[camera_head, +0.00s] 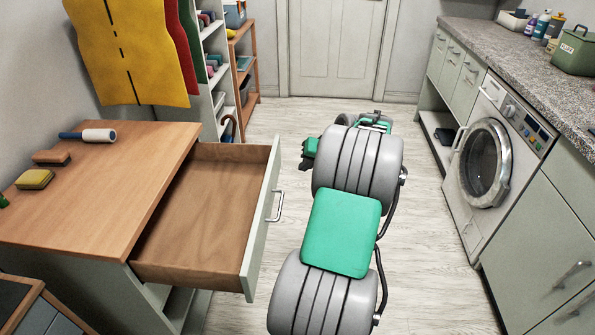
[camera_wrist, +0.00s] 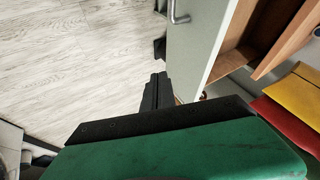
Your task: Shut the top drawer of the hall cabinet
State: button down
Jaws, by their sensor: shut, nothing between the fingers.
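The hall cabinet (camera_head: 105,185) stands at the left in the head view, with a wooden top and pale grey-green body. Its top drawer (camera_head: 205,200) is pulled far out toward the right, and its wooden inside is empty. The drawer front (camera_head: 262,220) carries a metal bar handle (camera_head: 277,207). In the wrist view the drawer front (camera_wrist: 198,45) and handle (camera_wrist: 180,13) show at upper middle. My gripper (camera_wrist: 160,77) is shut and empty, close beside the front's far end. Contact cannot be told. In the head view my arm mostly hides the gripper.
A sponge (camera_head: 35,179), a brush (camera_head: 51,157) and a lint roller (camera_head: 88,135) lie on the cabinet top. A washing machine (camera_head: 500,160) and speckled counter (camera_head: 530,75) line the right side. Pale floor (camera_head: 430,230) is clear between. A door (camera_head: 335,45) is at the back.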

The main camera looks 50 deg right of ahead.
aim_at(276, 177)
jog(key=w+f, duration=0.2)
jog(key=w+a+f, duration=0.1)
jog(key=w+f, duration=0.1)
jog(key=w, duration=0.1)
jog(key=w+a+f+b, duration=0.1)
jog(key=w+f, duration=0.1)
jog(key=shift+w+a+f, duration=0.1)
jog(key=shift+w+a, duration=0.15)
jog(key=shift+w, duration=0.15)
